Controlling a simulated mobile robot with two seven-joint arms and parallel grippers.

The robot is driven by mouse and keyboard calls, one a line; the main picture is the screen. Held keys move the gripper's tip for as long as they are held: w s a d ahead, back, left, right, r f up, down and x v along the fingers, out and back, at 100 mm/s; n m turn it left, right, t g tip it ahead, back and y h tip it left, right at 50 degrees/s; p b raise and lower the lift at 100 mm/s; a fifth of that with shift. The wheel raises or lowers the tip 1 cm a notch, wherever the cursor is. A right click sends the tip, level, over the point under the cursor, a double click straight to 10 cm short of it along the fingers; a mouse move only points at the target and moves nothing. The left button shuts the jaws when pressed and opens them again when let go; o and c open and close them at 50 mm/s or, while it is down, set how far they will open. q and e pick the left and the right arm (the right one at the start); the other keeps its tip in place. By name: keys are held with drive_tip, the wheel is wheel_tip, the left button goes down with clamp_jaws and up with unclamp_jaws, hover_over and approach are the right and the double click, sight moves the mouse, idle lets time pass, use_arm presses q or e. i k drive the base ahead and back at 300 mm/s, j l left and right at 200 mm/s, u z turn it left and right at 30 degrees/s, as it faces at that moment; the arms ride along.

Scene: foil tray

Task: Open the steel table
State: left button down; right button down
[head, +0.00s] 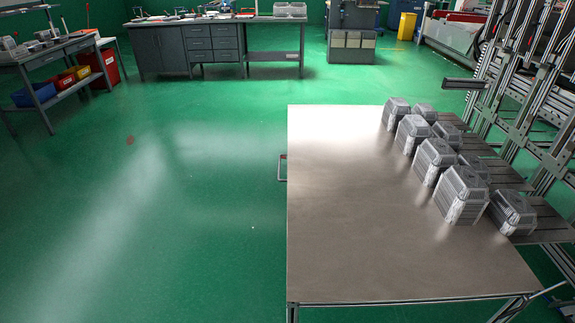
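Green floor (150,220) lies open left of the table. A metal rack frame (520,90) rises at the right. A grey workbench (215,45) stands at the back. A side bench (60,55) with coloured bins is at the left.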

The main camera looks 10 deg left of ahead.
sight(364, 231)
drive_tip(key=i+j+z, duration=0.15)
drive_tip(key=j, duration=0.55)
drive_tip(key=i+j+z, duration=0.15)
drive_tip(key=j, duration=0.55)
drive_tip(key=j+z, duration=0.15)
drive_tip(key=j, duration=0.55)
drive_tip(key=i+j+z, duration=0.15)
drive_tip(key=j, duration=0.3)
drive_tip(key=j+z, duration=0.2)
drive_tip(key=j, duration=0.2)
drive_tip(key=i+j+z, duration=0.4)
drive_tip(key=i+j, duration=0.15)
drive_tip(key=j, duration=0.25)
drive_tip(key=i+j+z, duration=0.2)
drive_tip(key=i, duration=0.15)
drive_tip(key=i+j+z, duration=0.15)
drive_tip(key=i+j, duration=0.05)
drive_tip(key=i, duration=0.1)
